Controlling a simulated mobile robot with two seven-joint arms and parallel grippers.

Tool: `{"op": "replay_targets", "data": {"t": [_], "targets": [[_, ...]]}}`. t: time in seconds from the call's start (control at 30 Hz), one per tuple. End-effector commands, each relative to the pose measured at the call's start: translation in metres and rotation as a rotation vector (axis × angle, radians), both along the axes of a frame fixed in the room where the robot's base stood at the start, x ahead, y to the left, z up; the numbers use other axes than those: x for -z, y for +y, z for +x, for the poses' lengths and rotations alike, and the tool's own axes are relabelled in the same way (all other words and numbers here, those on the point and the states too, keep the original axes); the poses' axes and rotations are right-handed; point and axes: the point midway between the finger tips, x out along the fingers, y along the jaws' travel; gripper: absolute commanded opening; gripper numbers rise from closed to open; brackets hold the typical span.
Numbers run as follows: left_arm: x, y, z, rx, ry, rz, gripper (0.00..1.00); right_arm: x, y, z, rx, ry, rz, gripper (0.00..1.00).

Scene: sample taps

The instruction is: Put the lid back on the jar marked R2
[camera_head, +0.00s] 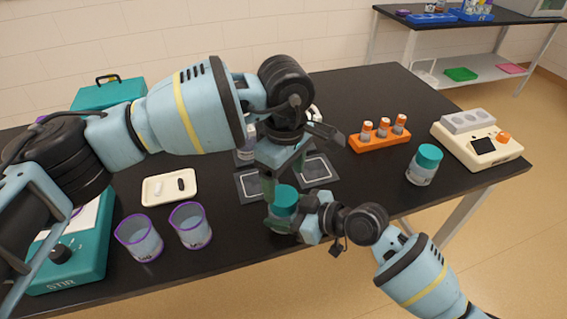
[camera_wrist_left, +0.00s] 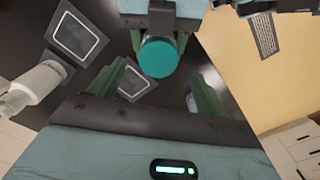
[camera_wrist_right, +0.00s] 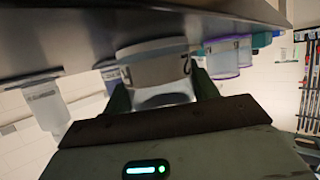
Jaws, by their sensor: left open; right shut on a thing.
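A jar (camera_head: 281,224) stands near the front of the black table with a teal lid (camera_head: 285,198) at its top. My right gripper (camera_head: 301,219) is shut on the jar's body from the right. The right wrist view shows the jar (camera_wrist_right: 155,68) between the fingers, with part of a label reading "2"; the rest of the mark is hidden. My left gripper (camera_head: 283,183) is open above the lid, pointing down. In the left wrist view the lid (camera_wrist_left: 159,58) shows from above near the fingertips, apart from them. Whether the lid is fully seated cannot be told.
Another teal-lidded jar (camera_head: 424,166) stands to the right. Two purple-rimmed beakers (camera_head: 190,226) and a cream tray (camera_head: 169,187) are at left. Dark square mats (camera_head: 318,171) lie behind the held jar. An orange rack (camera_head: 380,139) and a cream device (camera_head: 476,140) are at back right.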

Motion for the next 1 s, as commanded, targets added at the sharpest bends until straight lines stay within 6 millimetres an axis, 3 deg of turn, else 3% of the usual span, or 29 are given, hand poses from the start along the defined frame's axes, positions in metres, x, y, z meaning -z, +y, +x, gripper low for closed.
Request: {"op": "replay_targets", "data": {"t": [1.0], "targets": [[-0.015,0.001,0.002,-1.633,0.004,-0.002,0.77,0.0,0.0,0.0,0.0,0.0,0.0,0.0]]}}
